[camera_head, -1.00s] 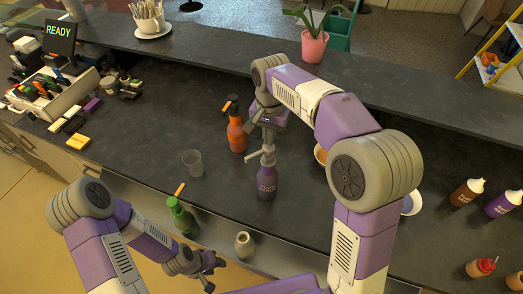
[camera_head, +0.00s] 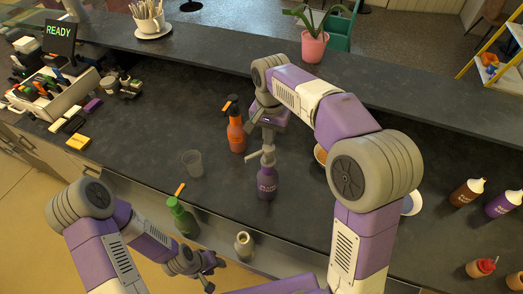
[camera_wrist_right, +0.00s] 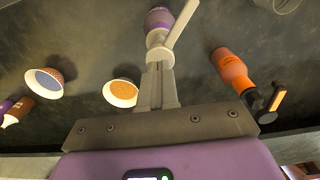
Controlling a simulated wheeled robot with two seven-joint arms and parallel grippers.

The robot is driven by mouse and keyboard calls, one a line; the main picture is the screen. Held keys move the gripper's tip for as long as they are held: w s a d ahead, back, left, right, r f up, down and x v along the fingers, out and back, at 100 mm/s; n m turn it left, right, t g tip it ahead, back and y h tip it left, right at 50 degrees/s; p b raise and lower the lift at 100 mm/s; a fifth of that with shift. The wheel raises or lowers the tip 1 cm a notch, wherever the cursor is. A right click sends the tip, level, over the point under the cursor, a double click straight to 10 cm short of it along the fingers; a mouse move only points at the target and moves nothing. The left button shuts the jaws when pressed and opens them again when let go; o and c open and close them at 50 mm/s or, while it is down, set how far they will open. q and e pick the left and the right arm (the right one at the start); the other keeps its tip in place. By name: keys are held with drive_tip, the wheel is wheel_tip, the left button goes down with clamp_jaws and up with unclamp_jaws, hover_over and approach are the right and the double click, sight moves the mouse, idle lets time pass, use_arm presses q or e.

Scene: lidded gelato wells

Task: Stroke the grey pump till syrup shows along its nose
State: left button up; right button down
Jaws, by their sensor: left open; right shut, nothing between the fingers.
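The grey pump (camera_head: 267,158) sits on an upright purple bottle (camera_head: 267,183) with a pale label, near the middle of the counter. Its nose points to the left in the head view. In the right wrist view the nose (camera_wrist_right: 183,23) and part of the purple bottle (camera_wrist_right: 158,18) show beyond the fingers. No syrup can be made out on the nose. My right gripper (camera_head: 268,140) is shut and empty, right above the pump head; whether it touches is hard to tell. My left gripper (camera_head: 215,274) is open and empty, low at the counter's front edge.
An orange pump bottle (camera_head: 236,132) stands close behind-left of the purple one. A clear cup (camera_head: 193,163), a green pump bottle (camera_head: 182,216) and a small open jar (camera_head: 244,244) stand nearby. Squeeze bottles (camera_head: 467,193) are at the right.

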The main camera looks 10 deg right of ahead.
drive_tip(key=shift+f, duration=0.1)
idle(0.4)
drive_tip(key=shift+f+b, duration=1.1)
drive_tip(key=shift+f, duration=0.45)
drive_tip(key=shift+r, duration=0.2)
drive_tip(key=shift+r+p, duration=1.4)
drive_tip(key=shift+p, duration=0.3)
